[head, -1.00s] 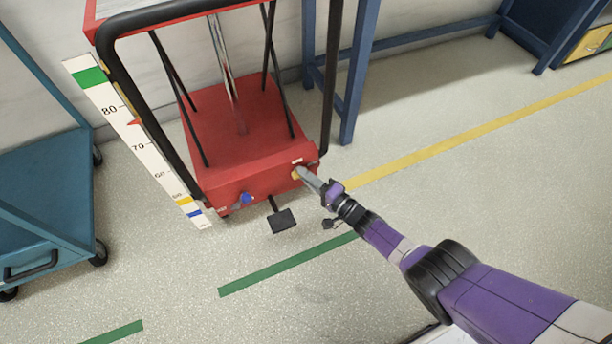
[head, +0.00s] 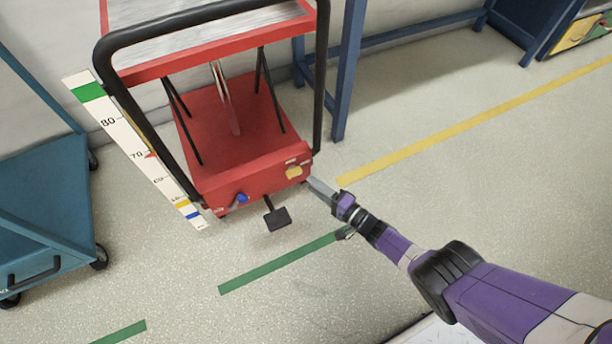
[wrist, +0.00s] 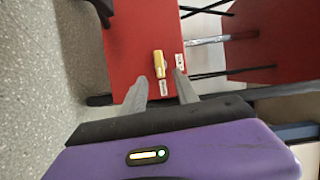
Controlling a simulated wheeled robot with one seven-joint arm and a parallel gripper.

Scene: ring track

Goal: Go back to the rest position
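My gripper (head: 314,186) is just right of the red lift cart's front panel (head: 258,180), apart from it, with nothing held. In the wrist view its two grey fingers (wrist: 162,78) stand apart with a gap between them. A yellow control (head: 293,172) sits on the panel's right end; the wrist view shows it too, as a yellow bar (wrist: 159,64) beyond the fingertips. A blue knob (head: 242,198) is at the panel's left end, and a black pedal (head: 277,218) sticks out below.
The cart's platform (head: 215,47) has a black handle frame (head: 104,80). Beside it stands a height scale (head: 135,145) with a red pointer (head: 151,155) near 70. A teal trolley (head: 45,210) is at left, blue table legs (head: 346,75) behind. Floor at right is clear.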

